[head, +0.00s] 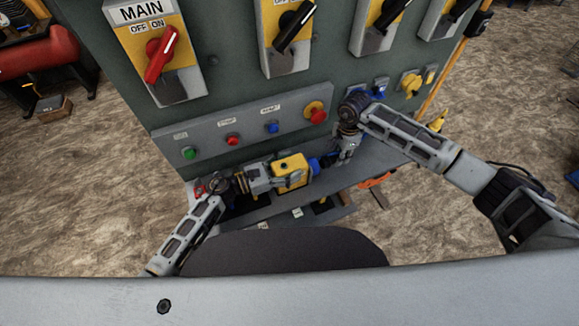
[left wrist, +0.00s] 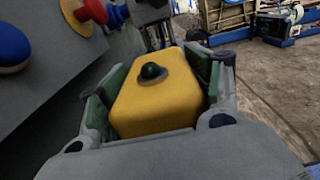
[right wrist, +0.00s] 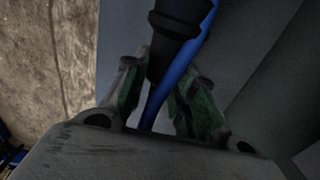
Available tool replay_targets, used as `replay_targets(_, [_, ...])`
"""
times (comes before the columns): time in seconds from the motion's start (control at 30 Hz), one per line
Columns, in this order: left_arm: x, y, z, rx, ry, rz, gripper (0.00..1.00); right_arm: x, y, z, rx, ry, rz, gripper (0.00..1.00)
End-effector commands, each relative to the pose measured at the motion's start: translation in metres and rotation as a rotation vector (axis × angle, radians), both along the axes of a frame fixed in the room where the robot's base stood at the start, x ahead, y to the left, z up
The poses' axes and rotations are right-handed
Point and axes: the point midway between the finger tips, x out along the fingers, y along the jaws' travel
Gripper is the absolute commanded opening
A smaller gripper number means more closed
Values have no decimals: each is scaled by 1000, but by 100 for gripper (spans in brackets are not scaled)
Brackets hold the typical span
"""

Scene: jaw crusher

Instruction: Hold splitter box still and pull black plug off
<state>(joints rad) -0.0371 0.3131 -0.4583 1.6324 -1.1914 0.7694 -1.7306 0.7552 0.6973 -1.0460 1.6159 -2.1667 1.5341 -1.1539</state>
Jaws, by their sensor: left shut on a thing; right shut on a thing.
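The splitter box (head: 293,168) is yellow with a dark round knob on top. It sits between the fingers of my left gripper (head: 280,176), which is shut on its sides. The left wrist view shows the box (left wrist: 160,95) filling the space between the green finger pads. A blue connector (head: 315,166) sticks out of the box's right end. My right gripper (head: 345,154) is to the right of it. In the right wrist view, the black plug (right wrist: 178,22) runs down between the right fingers, with a blue strip beside it. The plug's joint with the box is not clear.
A grey ledge (head: 375,163) runs below the work. The crusher's control panel (head: 245,135) with several coloured buttons stands close behind the grippers. Above it are a red main switch (head: 160,54) and black rotary switches. Yellow and blue sockets (head: 411,84) are at the right.

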Motion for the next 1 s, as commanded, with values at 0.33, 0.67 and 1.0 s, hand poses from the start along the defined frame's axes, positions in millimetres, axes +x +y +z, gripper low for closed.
replay_targets(0.33, [0,0,0,0,1,-1,19,0,-1,0,0,0,0,1])
replay_targets(0.67, [0,0,0,0,0,0,90,0,-1,0,0,0,0,1])
replay_targets(1.0, [-1,2,0,1,0,0,90,0,-1,0,0,0,0,1])
